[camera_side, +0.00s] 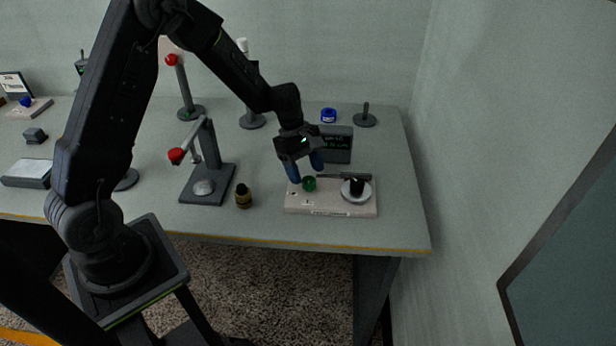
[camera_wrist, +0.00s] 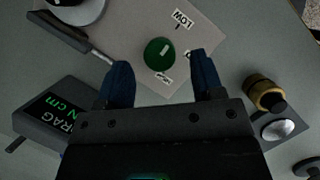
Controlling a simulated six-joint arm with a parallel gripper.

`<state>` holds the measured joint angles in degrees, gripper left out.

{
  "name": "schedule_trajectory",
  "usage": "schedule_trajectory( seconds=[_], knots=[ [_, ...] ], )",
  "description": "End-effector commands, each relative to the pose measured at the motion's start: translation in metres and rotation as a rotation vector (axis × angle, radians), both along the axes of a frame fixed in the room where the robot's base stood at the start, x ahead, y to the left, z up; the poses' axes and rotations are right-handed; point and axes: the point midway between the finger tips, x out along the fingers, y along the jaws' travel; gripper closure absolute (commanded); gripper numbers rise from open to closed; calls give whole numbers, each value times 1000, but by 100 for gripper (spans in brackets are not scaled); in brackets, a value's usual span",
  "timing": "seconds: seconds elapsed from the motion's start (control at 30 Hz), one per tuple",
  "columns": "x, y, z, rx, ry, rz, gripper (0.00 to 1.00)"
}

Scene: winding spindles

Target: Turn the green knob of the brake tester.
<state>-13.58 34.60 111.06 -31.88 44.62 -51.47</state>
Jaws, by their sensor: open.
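The brake tester is a pale base plate (camera_side: 332,208) near the table's front right; it also shows in the wrist view (camera_wrist: 205,55). Its green knob (camera_side: 309,184) sits at the plate's left part and shows as a green disc with a light mark in the wrist view (camera_wrist: 159,54). A label reading LOW (camera_wrist: 182,19) lies beside it. My gripper (camera_side: 307,172) is open, its two blue fingers (camera_wrist: 162,75) pointing down over the plate. In the wrist view the knob lies just beyond and between the fingertips. I cannot tell whether they touch it.
A dark display (camera_side: 338,145) reading DRAG stands behind the plate. A metal disc with a black hub (camera_side: 357,190) and a bar are at its right. A brass-coloured cylinder (camera_side: 243,196) and a red-knobbed lever stand (camera_side: 207,185) are to the left. The table's right front corner is clear.

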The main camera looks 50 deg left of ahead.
Motion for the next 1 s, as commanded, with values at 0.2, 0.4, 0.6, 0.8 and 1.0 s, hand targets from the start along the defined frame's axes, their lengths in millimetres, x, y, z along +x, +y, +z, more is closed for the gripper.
schedule_trajectory(
  seconds=[0.2,0.4,0.6,0.8,1.0],
  knots=[
    [0,-9,-19,-1,0,-1,39],
    [0,-9,-23,0,-2,1,39],
    [0,-9,-22,0,-1,0,44],
    [0,-9,-22,0,-1,0,64],
    [0,-9,-22,0,-1,0,83]
  ],
)
